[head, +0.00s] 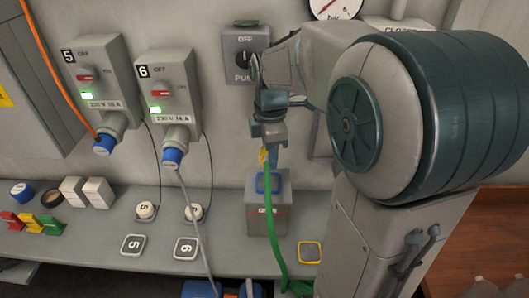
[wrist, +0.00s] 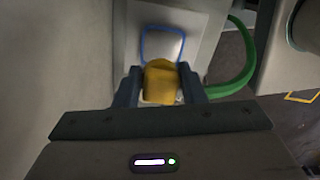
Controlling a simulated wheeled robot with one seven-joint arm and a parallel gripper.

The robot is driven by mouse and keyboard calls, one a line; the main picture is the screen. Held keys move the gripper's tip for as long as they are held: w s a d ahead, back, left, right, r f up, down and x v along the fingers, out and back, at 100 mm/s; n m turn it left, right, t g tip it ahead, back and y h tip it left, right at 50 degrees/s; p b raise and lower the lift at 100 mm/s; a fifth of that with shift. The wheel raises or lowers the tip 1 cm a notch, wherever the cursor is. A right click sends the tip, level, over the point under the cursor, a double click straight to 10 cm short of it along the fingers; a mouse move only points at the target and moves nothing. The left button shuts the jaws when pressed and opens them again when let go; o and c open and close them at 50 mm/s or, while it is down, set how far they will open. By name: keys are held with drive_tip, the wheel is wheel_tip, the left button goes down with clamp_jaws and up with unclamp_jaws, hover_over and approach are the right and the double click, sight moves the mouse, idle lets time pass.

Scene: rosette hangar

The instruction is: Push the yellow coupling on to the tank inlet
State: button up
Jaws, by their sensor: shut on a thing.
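The yellow coupling (head: 263,157) is at the end of a green hose (head: 272,215). My gripper (head: 266,140) is shut on the coupling, which also shows between the two fingers (wrist: 160,82) in the wrist view. The coupling is close to a grey box (head: 267,210) that has a blue square outline (head: 259,182) on its upper face. In the wrist view the blue outline (wrist: 143,40) lies just beyond the coupling. I cannot tell whether the coupling touches the box. No tank inlet can be made out clearly.
A wall switch marked OFF and PUMP (head: 245,60) is behind my arm. Sockets 5 (head: 98,72) and 6 (head: 165,82) have blue plugs. The bench holds white blocks (head: 85,191), coloured clips (head: 30,222) and numbered tags (head: 133,245). A yellow outlined square (head: 310,252) lies at the right.

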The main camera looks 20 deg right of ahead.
sight(270, 181)
drive_tip(key=shift+f, duration=0.1)
drive_tip(key=shift+f+b, duration=2.5)
drive_tip(key=shift+f, duration=0.35)
drive_tip(key=shift+s+r+p, duration=0.1)
drive_tip(key=shift+s+p, duration=0.05)
drive_tip(key=shift+p, duration=0.25)
drive_tip(key=shift+f+b, duration=0.4)
drive_tip(key=shift+f, duration=0.2)
idle(0.4)
drive_tip(key=o, duration=1)
drive_tip(key=shift+r, duration=0.1)
wheel_tip(270, 181, up, 14)
drive_tip(key=shift+f, duration=0.15)
